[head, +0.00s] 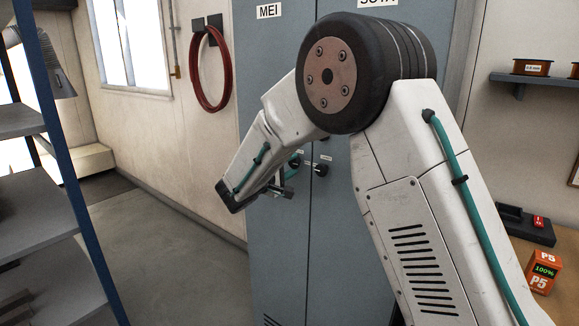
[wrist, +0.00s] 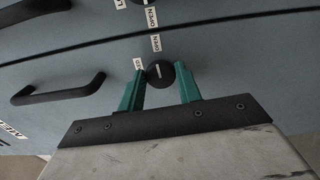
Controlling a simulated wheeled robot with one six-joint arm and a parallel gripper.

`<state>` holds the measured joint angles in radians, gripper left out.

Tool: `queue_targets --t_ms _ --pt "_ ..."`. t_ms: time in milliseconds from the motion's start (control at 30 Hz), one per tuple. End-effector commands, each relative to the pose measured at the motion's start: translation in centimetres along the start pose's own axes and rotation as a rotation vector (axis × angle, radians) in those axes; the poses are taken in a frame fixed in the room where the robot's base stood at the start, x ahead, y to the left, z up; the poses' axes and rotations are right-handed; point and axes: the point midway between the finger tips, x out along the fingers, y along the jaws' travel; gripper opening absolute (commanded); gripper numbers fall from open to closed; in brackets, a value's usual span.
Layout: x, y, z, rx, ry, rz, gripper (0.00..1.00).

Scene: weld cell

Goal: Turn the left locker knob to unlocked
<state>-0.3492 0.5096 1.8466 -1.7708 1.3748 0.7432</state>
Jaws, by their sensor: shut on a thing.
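The blue-grey locker (head: 300,250) has two doors, the left one labelled MEI (head: 269,11). In the wrist view my gripper (wrist: 161,82) has its two teal fingers on either side of the round black left knob (wrist: 160,73), shut on it. A short white pointer mark shows on the knob's face. An OPEN label (wrist: 156,43) and another small label (wrist: 138,64), partly hidden, sit near the knob. In the head view my gripper (head: 294,163) is at the left door, and my arm hides much of the locker. The right door's black knob (head: 320,170) is just to the right.
A black bar handle (wrist: 58,88) is on the MEI door, beside my gripper. A shelf rack (head: 40,220) stands at the left. A red hose (head: 209,70) hangs on the wall. A bench (head: 555,260) with an orange box (head: 543,271) is at the right. Floor (head: 180,250) is clear left of the locker.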

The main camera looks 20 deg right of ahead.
Motion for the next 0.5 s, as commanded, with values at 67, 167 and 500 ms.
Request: queue_targets --t_ms 67,167,500 --pt "0.00 -0.07 0.02 0.026 0.000 -0.001 0.12" --pt "0.00 -0.09 0.02 0.053 0.000 -0.001 0.12" --pt "0.00 -0.11 0.02 0.078 -0.001 -0.001 0.12"
